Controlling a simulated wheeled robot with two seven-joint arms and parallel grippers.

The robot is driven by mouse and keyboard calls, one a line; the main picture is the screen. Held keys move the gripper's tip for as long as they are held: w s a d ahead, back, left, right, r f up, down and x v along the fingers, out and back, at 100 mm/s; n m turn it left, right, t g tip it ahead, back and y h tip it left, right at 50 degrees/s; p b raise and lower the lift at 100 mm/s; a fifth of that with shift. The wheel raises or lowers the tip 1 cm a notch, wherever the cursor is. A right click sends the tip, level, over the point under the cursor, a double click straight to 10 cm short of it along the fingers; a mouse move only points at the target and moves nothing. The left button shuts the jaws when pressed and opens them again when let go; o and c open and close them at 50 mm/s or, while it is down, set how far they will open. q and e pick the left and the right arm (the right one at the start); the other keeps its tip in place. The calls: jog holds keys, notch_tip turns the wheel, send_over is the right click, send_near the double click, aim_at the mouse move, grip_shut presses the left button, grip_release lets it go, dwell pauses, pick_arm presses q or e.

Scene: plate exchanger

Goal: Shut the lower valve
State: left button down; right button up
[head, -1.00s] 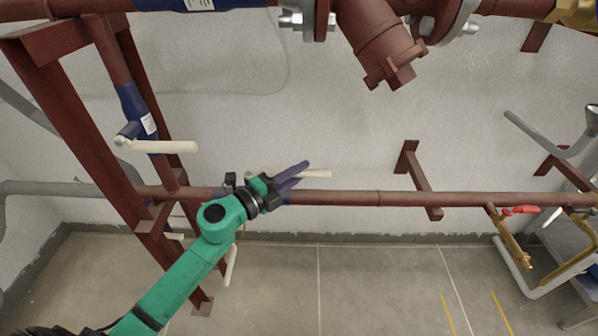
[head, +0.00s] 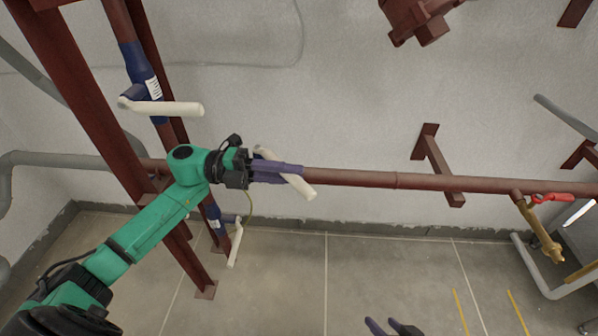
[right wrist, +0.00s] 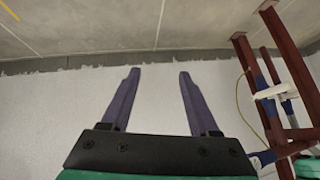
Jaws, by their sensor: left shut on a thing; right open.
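A white lever handle (head: 303,188) sits at the lower horizontal pipe (head: 370,179) and lies slantwise across it. The valve body behind it is hidden by my left gripper. My left gripper (head: 285,172) is shut on this lever, its purple fingers around the middle of it. The lever's far end shows above the fingers, its near end below. My right gripper (head: 383,323) shows only at the bottom edge of the head view, well below the pipe. In the right wrist view (right wrist: 159,75) its fingers are spread and empty, facing the wall.
A blue valve (head: 145,83) with a white lever (head: 165,108) is on the upright pipe at left. Another white lever (head: 235,247) hangs lower, near the floor. A bracket (head: 437,165) and a red-handled brass tap (head: 545,230) are at right. The floor in the middle is clear.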

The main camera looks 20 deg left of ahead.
pick_arm(q)
jog(key=shift+s+a+f+m+g+b, duration=0.15)
jog(key=shift+s+a+m+g+b, duration=0.55)
jog(key=shift+g, duration=0.5)
jog(key=shift+s+a+m+g, duration=0.15)
jog(key=shift+s+m+g, duration=0.2)
jog(key=shift+m+g, duration=0.25)
pick_arm(e)
jog(key=shift+w+a+f+m+t+y, duration=0.1)
jog(key=shift+a+f+t+y, duration=0.15)
jog(key=shift+a+t, duration=0.3)
jog(key=shift+w+a+f+m+t+y, duration=0.1)
jog(key=shift+a+f+t+y, duration=0.25)
jog(key=shift+a, duration=0.35)
jog(key=shift+w+a+f+m+t+y, duration=0.1)
jog(key=shift+a+f+t+y, duration=0.1)
jog(key=shift+a+t, duration=0.35)
jog(key=shift+a, duration=0.1)
pick_arm(q)
jog(key=c, duration=0.8)
grip_release()
pick_arm(e)
jog(key=shift+r, duration=0.1)
